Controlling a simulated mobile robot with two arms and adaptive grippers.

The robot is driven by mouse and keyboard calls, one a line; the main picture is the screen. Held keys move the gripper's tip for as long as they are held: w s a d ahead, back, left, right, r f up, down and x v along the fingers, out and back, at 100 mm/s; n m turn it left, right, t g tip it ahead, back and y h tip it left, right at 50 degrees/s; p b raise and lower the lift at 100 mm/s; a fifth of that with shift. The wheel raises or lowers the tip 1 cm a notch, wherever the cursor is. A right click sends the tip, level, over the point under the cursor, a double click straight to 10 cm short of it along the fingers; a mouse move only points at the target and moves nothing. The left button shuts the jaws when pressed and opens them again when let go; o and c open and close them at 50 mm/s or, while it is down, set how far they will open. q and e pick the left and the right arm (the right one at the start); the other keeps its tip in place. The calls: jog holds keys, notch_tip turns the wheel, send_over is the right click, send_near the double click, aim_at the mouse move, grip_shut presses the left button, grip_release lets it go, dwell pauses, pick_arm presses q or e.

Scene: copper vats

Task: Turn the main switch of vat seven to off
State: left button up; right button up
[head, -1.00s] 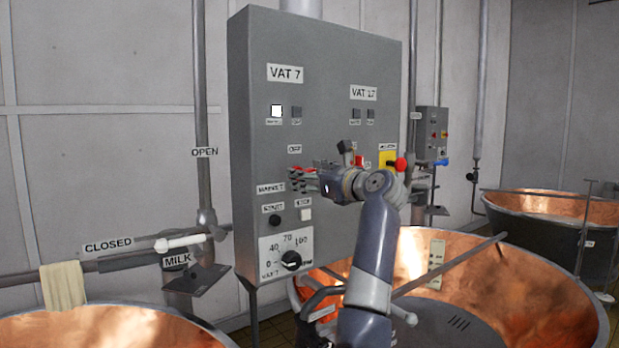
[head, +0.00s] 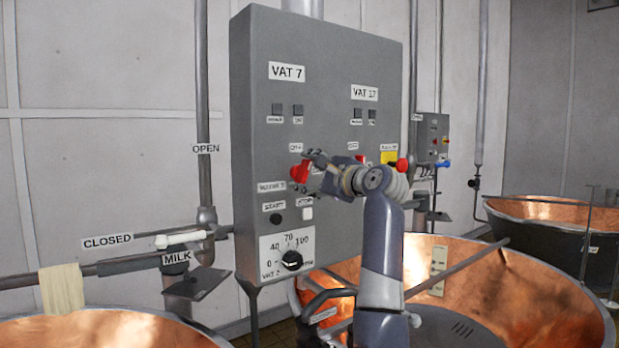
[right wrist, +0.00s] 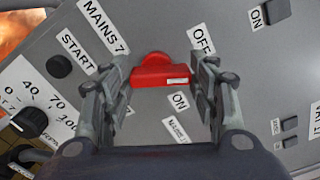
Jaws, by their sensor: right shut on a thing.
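The vat seven main switch is a red rotary handle (head: 299,172) on the grey panel (head: 325,60), below the "OFF" label (head: 295,148). In the right wrist view the red handle (right wrist: 160,74) sits between the two fingers of the right gripper (right wrist: 163,80). The vat 7 lamp (head: 277,109) is dark. My left gripper is not in view.
A second red switch (head: 361,159) sits under the VAT 17 lamps, partly behind my wrist. A red knob (head: 402,164) projects at the panel's right edge. A black dial (head: 291,260) is below. Copper vats (head: 110,330) stand in front and to the right.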

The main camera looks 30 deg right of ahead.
jog(key=n+b, duration=0.1)
jog(key=n, duration=0.3)
jog(key=shift+a+f+n, duration=0.1)
jog(key=shift+n, duration=0.3)
dwell(0.4)
jog(key=o, duration=1.1)
jog(key=shift+c, duration=0.2)
jog(key=s+d, duration=0.1)
jog(key=s, duration=1.1)
jog(key=shift+d, duration=0.35)
jog(key=shift+w, duration=0.1)
